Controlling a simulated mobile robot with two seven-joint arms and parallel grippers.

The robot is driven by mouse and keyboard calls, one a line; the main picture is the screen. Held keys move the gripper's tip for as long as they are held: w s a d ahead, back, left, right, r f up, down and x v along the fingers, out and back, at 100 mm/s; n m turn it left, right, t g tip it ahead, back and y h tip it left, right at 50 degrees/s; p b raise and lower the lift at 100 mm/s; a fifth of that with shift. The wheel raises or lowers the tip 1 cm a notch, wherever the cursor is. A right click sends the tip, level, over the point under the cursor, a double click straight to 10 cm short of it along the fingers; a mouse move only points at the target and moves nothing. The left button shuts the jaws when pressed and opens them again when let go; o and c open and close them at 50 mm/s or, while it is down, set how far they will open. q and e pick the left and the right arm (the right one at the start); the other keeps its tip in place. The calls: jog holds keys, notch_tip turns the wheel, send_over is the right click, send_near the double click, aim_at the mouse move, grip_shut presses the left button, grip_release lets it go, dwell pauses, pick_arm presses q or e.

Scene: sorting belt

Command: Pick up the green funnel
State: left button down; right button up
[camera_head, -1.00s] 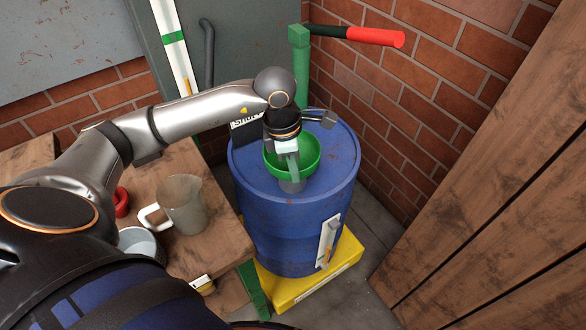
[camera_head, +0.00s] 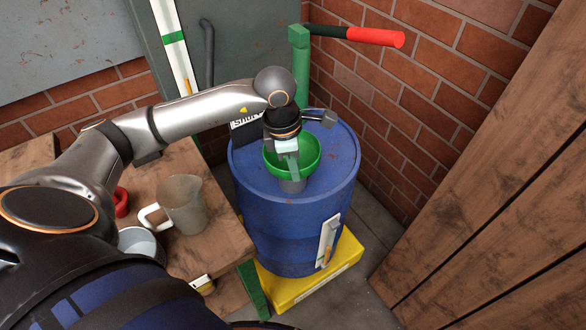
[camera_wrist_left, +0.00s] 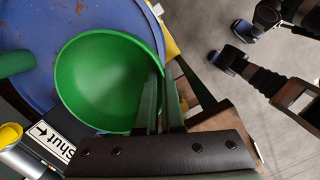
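The green funnel (camera_head: 311,160) is over the top of the blue barrel (camera_head: 300,225), its wide mouth facing up. In the left wrist view the funnel (camera_wrist_left: 95,80) fills the left middle. My left gripper (camera_head: 291,170) reaches down at the funnel's near side. In the left wrist view the left gripper's fingers (camera_wrist_left: 160,90) stand close together, one inside and one outside the bowl, with the rim between them. The funnel's lower end is hidden.
A green pump post (camera_head: 300,65) with a red handle (camera_head: 375,37) stands behind the barrel. A wooden table (camera_head: 225,245) with a clear jug (camera_head: 184,205) is at left. The barrel stands on a yellow base (camera_head: 315,280). A wooden panel (camera_head: 490,190) bounds the right.

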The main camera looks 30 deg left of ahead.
pick_arm(q)
jog(key=shift+s+f, duration=0.1)
jog(key=shift+s, duration=0.1)
dwell(0.3)
notch_tip(320, 180, up, 10)
jog(key=shift+w+r+p, duration=0.1)
jog(key=shift+w+p, duration=0.05)
jog(key=shift+p, duration=0.15)
dwell(1.6)
